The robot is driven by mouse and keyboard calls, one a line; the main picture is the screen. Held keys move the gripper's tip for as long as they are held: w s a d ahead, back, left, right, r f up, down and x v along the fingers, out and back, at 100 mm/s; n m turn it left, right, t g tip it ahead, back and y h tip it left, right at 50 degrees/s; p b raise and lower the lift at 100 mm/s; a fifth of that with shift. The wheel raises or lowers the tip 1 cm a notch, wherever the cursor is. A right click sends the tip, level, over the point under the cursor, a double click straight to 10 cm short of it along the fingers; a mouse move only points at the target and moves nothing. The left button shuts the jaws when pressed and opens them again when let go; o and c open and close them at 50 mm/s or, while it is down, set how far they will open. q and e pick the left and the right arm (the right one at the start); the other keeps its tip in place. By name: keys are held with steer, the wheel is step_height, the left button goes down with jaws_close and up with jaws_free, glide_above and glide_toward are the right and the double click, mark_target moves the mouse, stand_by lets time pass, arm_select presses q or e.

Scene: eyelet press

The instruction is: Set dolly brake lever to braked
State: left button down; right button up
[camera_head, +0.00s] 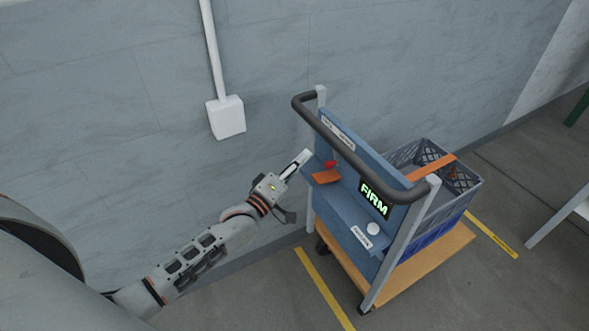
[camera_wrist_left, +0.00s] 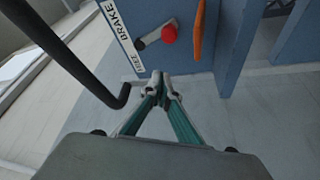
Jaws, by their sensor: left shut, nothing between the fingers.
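The dolly (camera_head: 345,218) has a blue upright panel with a black push handle (camera_head: 350,150). The brake lever, with a red knob (camera_head: 331,164), sits at the panel's upper left, above an orange plate (camera_head: 326,177). My left gripper (camera_head: 305,156) is shut and empty, just left of the lever. In the left wrist view its fingertips (camera_wrist_left: 160,84) are below the knob, seemingly apart from it. My right gripper is not in view.
A display reading "FIRM" (camera_head: 374,197) and a white round knob (camera_head: 373,229) are on the panel. A grey crate (camera_head: 433,205) rides on the dolly's wooden deck (camera_head: 440,256). A wall with a white box (camera_head: 226,117) stands behind. Floor at front right is clear.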

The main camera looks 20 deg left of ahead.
arm_select(q)
steer(key=x, duration=0.3)
steer(key=shift+s+d+f, duration=0.35)
steer(key=shift+d, duration=0.25)
steer(key=shift+s+d+f, duration=0.3)
steer(key=shift+s+d, duration=0.05)
steer(key=shift+d, duration=0.25)
steer(key=shift+s+d+f, duration=0.2)
steer(key=shift+d, duration=0.2)
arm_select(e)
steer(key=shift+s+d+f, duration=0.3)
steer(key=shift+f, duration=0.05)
